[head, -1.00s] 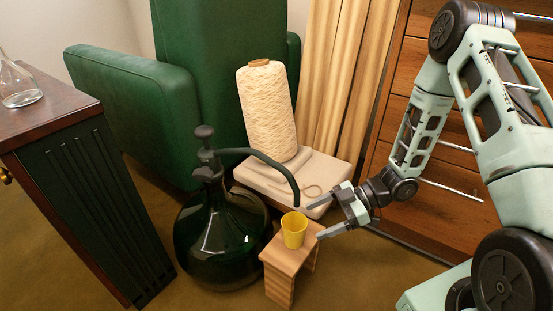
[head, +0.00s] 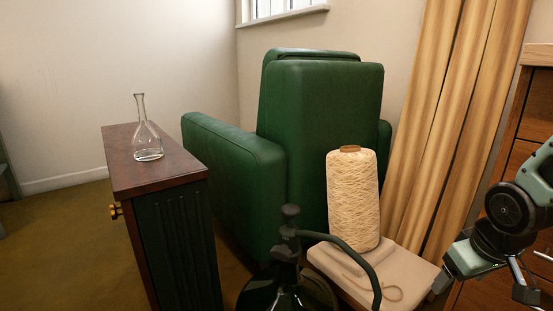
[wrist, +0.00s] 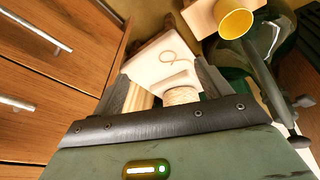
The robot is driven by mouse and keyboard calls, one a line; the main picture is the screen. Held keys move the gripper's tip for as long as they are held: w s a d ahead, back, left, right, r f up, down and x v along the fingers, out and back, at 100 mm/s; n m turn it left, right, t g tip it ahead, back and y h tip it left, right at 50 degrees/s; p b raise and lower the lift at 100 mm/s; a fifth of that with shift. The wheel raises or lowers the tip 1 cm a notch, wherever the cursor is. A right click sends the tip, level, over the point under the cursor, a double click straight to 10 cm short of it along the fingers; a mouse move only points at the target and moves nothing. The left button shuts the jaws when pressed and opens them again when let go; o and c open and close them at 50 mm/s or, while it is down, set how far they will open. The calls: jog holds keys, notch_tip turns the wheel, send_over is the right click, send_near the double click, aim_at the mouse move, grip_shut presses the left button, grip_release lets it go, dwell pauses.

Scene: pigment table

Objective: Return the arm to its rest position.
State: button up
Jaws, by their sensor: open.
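My gripper (wrist: 165,68) shows in the wrist view with its two dark fingers spread apart and nothing held between them. Beyond the fingers lie the pale block (wrist: 158,62) and part of the thread cone (wrist: 183,96). In the head view, part of my arm is at the right edge; the cup and stool are out of that frame.
The thread cone (head: 352,200) stands on the pale block (head: 400,268). A glass flask (head: 148,145) sits on the cabinet (head: 160,178), beside the green armchair (head: 320,120). Wooden drawers (wrist: 60,60) are close left.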

jog(key=s+a+r+n+g+y+p, duration=0.1)
jog(key=s+a+r+n+g+p, duration=0.4)
jog(key=s+a+r+p, duration=1.15)
jog(key=a+r+p, duration=0.2)
jog(key=r+p, duration=1.4)
jog(key=r, duration=0.2)
jog(key=a+r+t+p, duration=0.1)
jog(key=a+r+p, duration=0.1)
jog(key=r+p, duration=1.5)
notch_tip(320, 180, up, 2)
jog(key=shift+s+r+n, duration=0.1)
jog(key=shift+s+n, duration=0.2)
jog(key=shift+s, duration=0.15)
